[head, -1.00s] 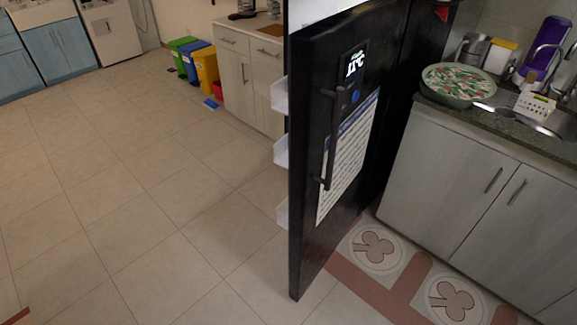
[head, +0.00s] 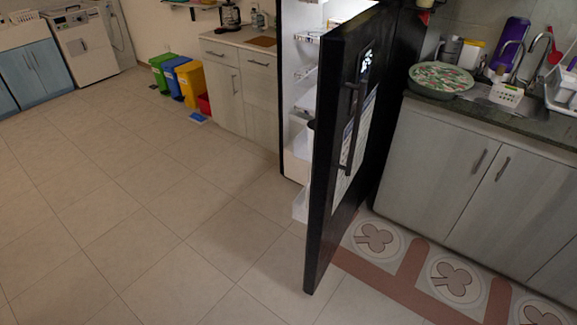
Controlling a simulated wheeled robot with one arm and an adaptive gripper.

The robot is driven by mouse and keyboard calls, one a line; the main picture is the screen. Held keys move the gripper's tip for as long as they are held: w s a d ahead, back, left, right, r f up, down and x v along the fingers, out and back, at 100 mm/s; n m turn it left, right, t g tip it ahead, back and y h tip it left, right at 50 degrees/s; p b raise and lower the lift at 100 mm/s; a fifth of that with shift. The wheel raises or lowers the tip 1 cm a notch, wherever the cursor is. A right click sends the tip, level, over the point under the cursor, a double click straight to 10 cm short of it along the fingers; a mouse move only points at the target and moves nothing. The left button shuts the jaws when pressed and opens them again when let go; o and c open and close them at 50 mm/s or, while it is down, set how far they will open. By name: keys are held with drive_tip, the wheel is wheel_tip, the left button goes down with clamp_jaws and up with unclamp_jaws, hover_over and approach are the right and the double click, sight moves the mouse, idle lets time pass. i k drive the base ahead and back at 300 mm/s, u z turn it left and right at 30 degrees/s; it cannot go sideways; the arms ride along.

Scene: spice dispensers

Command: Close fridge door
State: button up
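The black fridge door (head: 328,170) stands wide open in the head view, its narrow edge turned toward me. Its outer face, on the right, carries a long black handle (head: 352,128) and a white printed sheet (head: 360,150). White door shelves (head: 300,205) show at its left side. The lit white fridge interior (head: 303,75) shows to the left of and behind the door; much of it is hidden by the door. My gripper is not in view.
A counter with grey cabinets (head: 440,160) stands close on the right, holding a bowl (head: 441,80) and a sink. A patterned mat (head: 400,262) lies before it. Colored bins (head: 190,82) stand further back. The tiled floor (head: 150,210) at left is clear.

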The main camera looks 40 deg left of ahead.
sight(331, 99)
drive_tip(key=u, duration=1.15)
drive_tip(key=i, duration=1)
drive_tip(key=u, duration=0.2)
drive_tip(key=k, duration=0.5)
drive_tip(key=u, duration=0.55)
drive_tip(key=k, duration=0.75)
drive_tip(key=z, duration=0.05)
drive_tip(key=i, duration=1.2)
drive_tip(key=u, duration=0.25)
